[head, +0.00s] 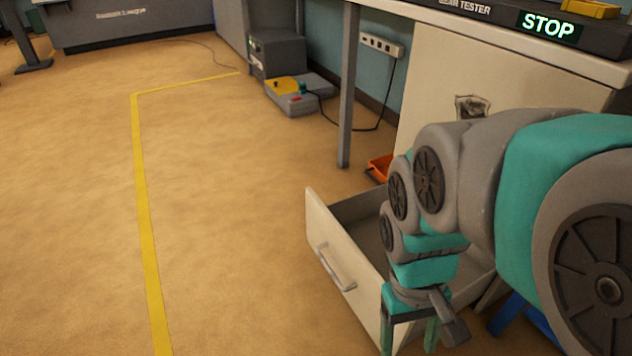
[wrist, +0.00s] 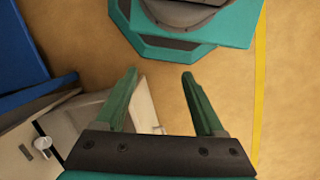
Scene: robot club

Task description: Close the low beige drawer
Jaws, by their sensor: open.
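The low beige drawer (head: 345,285) is pulled out of the beige cabinet under the bench in the head view. Its front faces lower left and carries a pale bar handle (head: 335,268). The grey inside of the drawer shows, partly hidden behind my arm. My gripper (head: 409,340) points down beside the right part of the drawer front and overlaps it in the picture; I cannot tell whether they touch. In the wrist view my gripper (wrist: 160,76) has its two green fingers apart, with nothing held between them. A pale edge shows behind the left finger.
The bench above carries a black panel with a STOP sign (head: 548,24). A bench leg (head: 347,95) and an orange tray (head: 379,168) are behind the drawer. A blue object (wrist: 30,55) is at the left of the wrist view. Open floor with a yellow line (head: 142,200) lies left of the drawer.

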